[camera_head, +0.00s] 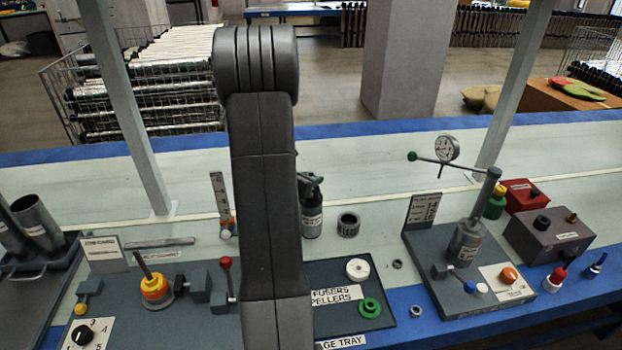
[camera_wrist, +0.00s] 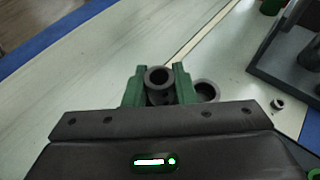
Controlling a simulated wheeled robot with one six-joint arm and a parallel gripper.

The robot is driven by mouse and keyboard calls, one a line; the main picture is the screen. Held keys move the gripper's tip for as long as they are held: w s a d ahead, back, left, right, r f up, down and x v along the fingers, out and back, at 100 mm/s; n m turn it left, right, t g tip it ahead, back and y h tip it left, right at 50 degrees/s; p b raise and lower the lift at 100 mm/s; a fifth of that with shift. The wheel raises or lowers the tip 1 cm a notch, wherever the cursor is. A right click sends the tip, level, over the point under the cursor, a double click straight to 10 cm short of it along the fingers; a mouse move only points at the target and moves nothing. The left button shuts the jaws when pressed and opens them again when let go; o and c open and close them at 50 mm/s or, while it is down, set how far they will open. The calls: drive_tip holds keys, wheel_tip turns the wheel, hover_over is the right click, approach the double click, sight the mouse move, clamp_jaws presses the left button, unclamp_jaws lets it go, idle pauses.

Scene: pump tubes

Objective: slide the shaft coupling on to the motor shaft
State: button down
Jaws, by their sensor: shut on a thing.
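My gripper (camera_wrist: 160,87) has green fingers shut on a dark grey hollow cylinder, the shaft coupling (camera_wrist: 159,77), in the wrist view. Its round bore faces the camera, and the lower part of its body is hidden. In the head view my arm hides the gripper and coupling. A labelled grey cylinder (camera_head: 465,243), which looks like the motor, stands on a dark base plate (camera_head: 425,262) at the right. A thick grey rod (camera_head: 487,192) rises at it; I cannot tell whether this is the motor shaft or a gauge post. The coupling is apart from this station.
A dark ring (camera_head: 348,224) stands on the bench; a ring also shows beside the fingers in the wrist view (camera_wrist: 207,90). A dial gauge (camera_head: 446,149) sits on a thin arm above the right station. A small ring (camera_head: 397,264) lies left of it. The bench's back strip is clear.

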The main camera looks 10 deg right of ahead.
drive_tip(key=shift+f, duration=0.25)
drive_tip(key=c, duration=1.1)
unclamp_jaws()
drive_tip(key=v, duration=1.4)
drive_tip(key=x, duration=1.4)
drive_tip(key=shift+r, duration=0.15)
